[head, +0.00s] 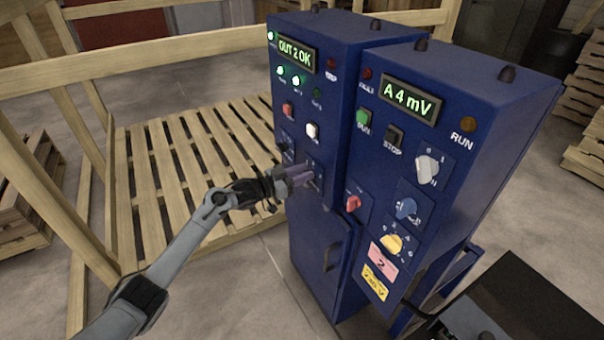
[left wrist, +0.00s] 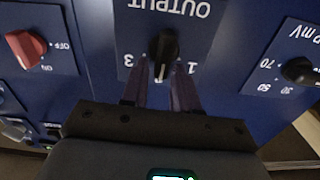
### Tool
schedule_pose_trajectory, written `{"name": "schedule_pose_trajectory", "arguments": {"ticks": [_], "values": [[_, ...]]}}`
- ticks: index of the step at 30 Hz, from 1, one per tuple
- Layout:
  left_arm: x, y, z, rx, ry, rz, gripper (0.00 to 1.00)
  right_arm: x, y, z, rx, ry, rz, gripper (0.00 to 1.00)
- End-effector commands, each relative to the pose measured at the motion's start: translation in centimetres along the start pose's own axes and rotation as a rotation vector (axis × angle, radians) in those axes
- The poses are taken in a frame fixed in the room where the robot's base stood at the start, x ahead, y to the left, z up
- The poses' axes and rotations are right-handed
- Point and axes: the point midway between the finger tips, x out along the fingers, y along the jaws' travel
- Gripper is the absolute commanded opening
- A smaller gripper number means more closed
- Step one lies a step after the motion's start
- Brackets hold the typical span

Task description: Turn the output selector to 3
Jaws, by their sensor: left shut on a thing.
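The output selector is a black knob (left wrist: 165,48) on a dark blue plate. In the left wrist view the plate's OUTPUT label is upside down, with 3 to the left of the knob and 1 to the right. The knob stands about upright between them. My left gripper (left wrist: 162,78) has one finger on each side of the knob and is shut on it. In the head view my left gripper (head: 306,177) reaches the left cabinet's front and mostly hides the knob. The cabinet display (head: 296,52) reads "OUT 2 OK". My right gripper is out of view.
A red OFF/ON switch (left wrist: 26,48) and a black mV knob (left wrist: 299,70) flank the selector. The right cabinet (head: 480,100) carries more knobs and a display reading "A 4 mV". A wooden pallet crate (head: 160,150) stands at left. A black box (head: 510,300) is at lower right.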

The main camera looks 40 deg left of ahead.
Motion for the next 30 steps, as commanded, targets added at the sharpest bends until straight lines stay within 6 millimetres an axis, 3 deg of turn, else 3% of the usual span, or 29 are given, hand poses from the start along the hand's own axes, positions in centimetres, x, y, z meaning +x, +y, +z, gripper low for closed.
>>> {"name": "schedule_pose_trajectory", "arguments": {"ticks": [30], "values": [[0.0,1.5,0.8,0.832,-0.001,0.000,0.00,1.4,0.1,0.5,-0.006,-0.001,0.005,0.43]]}}
